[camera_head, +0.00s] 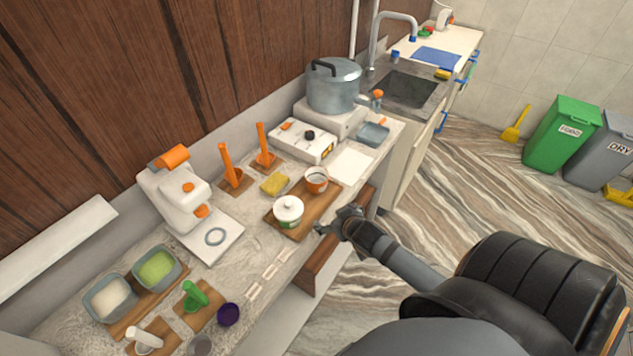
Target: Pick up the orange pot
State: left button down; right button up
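The orange pot (316,184) is a small round pot with a pale inside. It stands upright on a wooden board (274,221) on the counter, behind a white lidded pot (288,213). My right gripper (329,220) is at the counter's front edge, to the right of the white pot and in front of the orange pot, apart from both. Its fingers look spread and nothing shows between them. My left gripper is not in view.
A yellow sponge (274,184) lies left of the orange pot. An orange-topped white machine (181,197) and bowls fill the left counter. Pale cards lie along the front edge.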

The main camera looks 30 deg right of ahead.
aim_at(324, 182)
jog(key=w+d+r+t, duration=0.1)
jog(key=w, duration=0.1)
jog(key=w+d+t+y, duration=0.1)
jog(key=w+d+r+t, duration=0.1)
jog(key=w+d, duration=0.1)
jog(key=shift+w+d+r+y, duration=0.1)
jog(key=shift+w+r+y, duration=0.2)
jog(key=shift+w+d+r+t, duration=0.15)
jog(key=shift+w+r+t, duration=0.1)
jog(key=shift+t, duration=0.15)
jog(key=shift+w+f, duration=0.15)
jog(key=b+x, duration=0.3)
jog(key=x, duration=0.1)
jog(key=shift+w+f, duration=0.15)
jog(key=shift+w, duration=0.55)
jog(key=x, duration=0.3)
jog(key=b+x, duration=0.1)
jog(key=x, duration=0.1)
jog(key=shift+a, duration=0.3)
jog(key=shift+s, duration=0.2)
jog(key=c, duration=0.3)
jog(key=shift+w, duration=0.1)
jog(key=c, duration=0.8)
jog(key=shift+c, duration=0.6)
